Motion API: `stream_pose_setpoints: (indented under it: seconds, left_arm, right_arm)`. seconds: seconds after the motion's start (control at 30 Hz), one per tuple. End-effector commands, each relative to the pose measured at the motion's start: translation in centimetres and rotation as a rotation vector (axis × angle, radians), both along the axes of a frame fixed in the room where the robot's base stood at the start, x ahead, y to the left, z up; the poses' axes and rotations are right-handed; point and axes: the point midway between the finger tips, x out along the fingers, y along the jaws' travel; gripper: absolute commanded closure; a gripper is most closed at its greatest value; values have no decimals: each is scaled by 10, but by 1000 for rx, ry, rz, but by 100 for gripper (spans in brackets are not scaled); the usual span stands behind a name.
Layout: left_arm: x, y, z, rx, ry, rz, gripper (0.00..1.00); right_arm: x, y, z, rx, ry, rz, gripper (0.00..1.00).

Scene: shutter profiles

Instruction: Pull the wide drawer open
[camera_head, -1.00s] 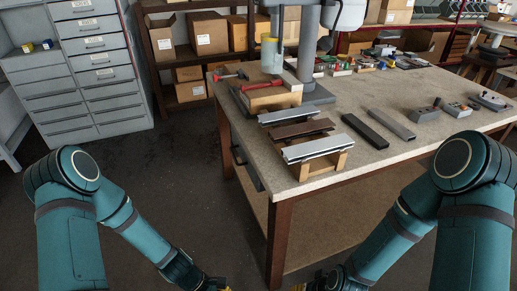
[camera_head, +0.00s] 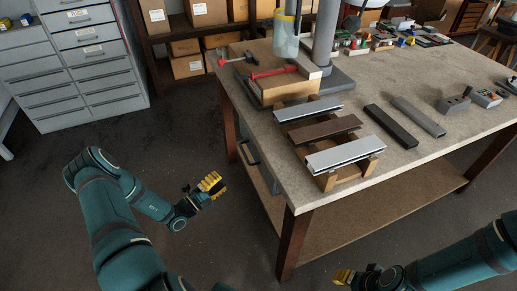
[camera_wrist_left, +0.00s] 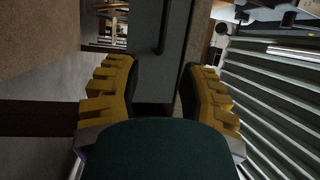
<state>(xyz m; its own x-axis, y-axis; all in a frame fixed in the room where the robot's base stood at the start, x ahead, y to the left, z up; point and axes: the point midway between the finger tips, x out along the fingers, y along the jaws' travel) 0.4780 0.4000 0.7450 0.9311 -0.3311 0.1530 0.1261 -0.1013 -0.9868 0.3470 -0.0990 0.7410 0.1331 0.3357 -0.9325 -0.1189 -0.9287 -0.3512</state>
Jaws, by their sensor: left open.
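The wide drawer (camera_head: 268,178) is set under the tabletop on the table's left side. Its grey front looks closed and has a dark bar handle (camera_head: 250,153). In the left wrist view the grey drawer front (camera_wrist_left: 148,60) is ahead, with its handle (camera_wrist_left: 164,28) near the top. My left gripper (camera_head: 213,184) has yellow fingers, is open and empty, and is left of the drawer, apart from the handle. It also shows in the left wrist view (camera_wrist_left: 158,85). My right gripper (camera_head: 344,276) is low in front of the table; its jaw opening is unclear.
The stone-topped table (camera_head: 300,205) carries metal profiles on a wooden stand (camera_head: 325,180), a red-handled tool (camera_head: 272,72) and a column. A grey drawer cabinet (camera_head: 80,70) stands at the back left. The floor (camera_head: 190,130) between cabinet and table is clear.

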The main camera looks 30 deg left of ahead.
Motion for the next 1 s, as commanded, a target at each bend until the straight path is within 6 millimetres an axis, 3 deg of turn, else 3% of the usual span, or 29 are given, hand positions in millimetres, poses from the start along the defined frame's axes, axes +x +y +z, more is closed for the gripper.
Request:
stream_pose_setpoints:
  seconds: [0.1,0.27,0.7,1.0]
  left_arm:
    - [1,10,2,-27,-9,34,59]
    - [16,5,4,-28,-11,33,59]
    - [95,-22,18,-24,-11,29,59]
    - [125,-31,24,-26,-9,30,59]
  right_arm:
    - [0,0,0,0,1,0,53]
    - [0,0,-2,0,0,0,53]
    - [2,0,-11,-1,-5,-2,53]
    - [3,0,-15,-2,-7,-2,53]
